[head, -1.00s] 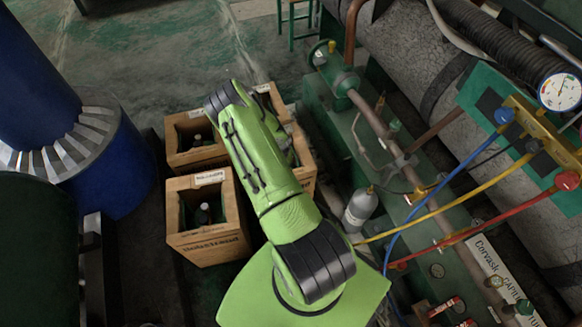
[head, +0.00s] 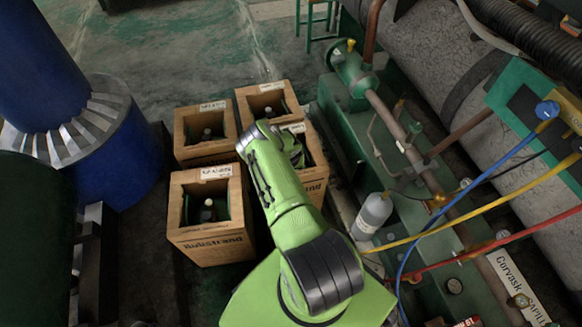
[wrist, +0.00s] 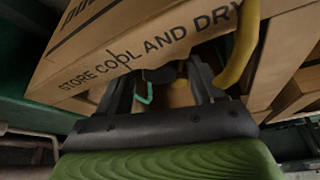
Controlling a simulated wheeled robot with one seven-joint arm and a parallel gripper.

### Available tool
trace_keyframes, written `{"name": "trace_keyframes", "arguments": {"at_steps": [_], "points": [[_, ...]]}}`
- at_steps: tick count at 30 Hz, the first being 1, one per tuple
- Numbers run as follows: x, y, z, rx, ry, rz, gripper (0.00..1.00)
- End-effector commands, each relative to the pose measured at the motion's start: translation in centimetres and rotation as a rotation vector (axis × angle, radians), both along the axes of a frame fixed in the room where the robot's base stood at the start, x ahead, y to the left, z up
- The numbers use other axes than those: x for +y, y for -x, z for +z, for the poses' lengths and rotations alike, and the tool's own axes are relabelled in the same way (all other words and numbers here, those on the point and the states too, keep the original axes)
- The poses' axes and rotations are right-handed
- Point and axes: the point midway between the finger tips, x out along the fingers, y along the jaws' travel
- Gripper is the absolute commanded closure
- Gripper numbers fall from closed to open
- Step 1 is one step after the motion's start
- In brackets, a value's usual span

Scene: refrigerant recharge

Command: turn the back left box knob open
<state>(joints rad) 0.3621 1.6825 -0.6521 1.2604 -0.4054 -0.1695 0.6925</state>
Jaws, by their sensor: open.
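The back left box (head: 179,150) is an open brown carton with a white label on its rim in the head view. A dark bottle top or knob (head: 207,133) shows inside it; its setting is too small to tell. My green arm reaches over the front right box, right of the back left box. My gripper's fingers are hidden or unclear in the head view. In the wrist view my gripper (wrist: 163,88) is open, its dark fingers apart in front of a carton wall (wrist: 140,48) printed "STORE COOL AND DRY". Nothing is clearly held.
The front left box (head: 210,248), back right box (head: 284,92) and front right box (head: 315,188) stand close by. A grey cylinder (head: 372,214) and green machinery with hoses stand to the right. A blue drum (head: 115,165) stands left. A yellow hose (wrist: 240,45) crosses the wrist view.

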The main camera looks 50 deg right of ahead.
Motion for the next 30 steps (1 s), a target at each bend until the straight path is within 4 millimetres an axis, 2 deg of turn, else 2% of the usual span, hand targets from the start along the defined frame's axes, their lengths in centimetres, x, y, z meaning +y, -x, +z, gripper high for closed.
{"name": "trace_keyframes", "arguments": {"at_steps": [4,5,15,23,30], "points": [[-0.01,0.03,0.1,0.0,0.0,-0.001,0.33],[-0.01,0.03,0.11,0.0,0.0,-0.001,0.36],[-0.01,0.05,0.12,0.001,0.001,0.0,0.88],[-0.04,0.1,0.11,0.001,-0.001,0.024,0.89],[-0.18,0.24,0.1,0.0,-0.001,0.143,0.89]]}}
